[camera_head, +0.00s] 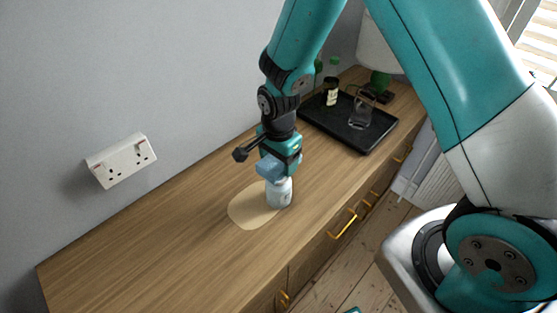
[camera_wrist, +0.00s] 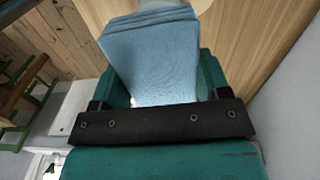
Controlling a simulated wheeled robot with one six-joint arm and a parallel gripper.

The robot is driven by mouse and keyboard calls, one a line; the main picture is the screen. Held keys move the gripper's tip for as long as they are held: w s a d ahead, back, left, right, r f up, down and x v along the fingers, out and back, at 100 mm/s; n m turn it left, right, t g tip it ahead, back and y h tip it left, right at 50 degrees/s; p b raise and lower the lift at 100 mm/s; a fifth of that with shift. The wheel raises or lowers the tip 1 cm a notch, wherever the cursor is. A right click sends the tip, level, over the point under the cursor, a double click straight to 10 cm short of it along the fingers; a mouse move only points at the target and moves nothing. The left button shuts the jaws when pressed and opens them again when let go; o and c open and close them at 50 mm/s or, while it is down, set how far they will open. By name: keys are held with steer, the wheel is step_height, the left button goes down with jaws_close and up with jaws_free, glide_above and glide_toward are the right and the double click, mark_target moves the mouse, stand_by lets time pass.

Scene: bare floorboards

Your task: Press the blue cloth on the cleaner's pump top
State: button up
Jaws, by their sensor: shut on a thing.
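The blue cloth (camera_head: 268,166) is folded and held in my gripper (camera_head: 277,172), which points down over the wooden dresser top. In the wrist view the cloth (camera_wrist: 160,58) fills the space between the fingers of my gripper (camera_wrist: 165,85). The cleaner (camera_head: 279,192) is a small whitish bottle standing upright directly below the gripper and cloth. Its pump top is hidden behind the gripper and cloth, so I cannot tell whether the cloth touches it.
A pale round patch (camera_head: 251,208) lies on the dresser around the bottle. A black tray (camera_head: 352,128) with a dark bottle (camera_head: 330,92) and a glass jug (camera_head: 361,112) stands farther back, near a green-based lamp (camera_head: 380,82). The dresser's left part (camera_head: 150,245) is clear.

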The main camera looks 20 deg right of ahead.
steer(key=shift+r+p, duration=1.6)
steer(key=shift+r, duration=0.75)
steer(key=shift+f, duration=0.1)
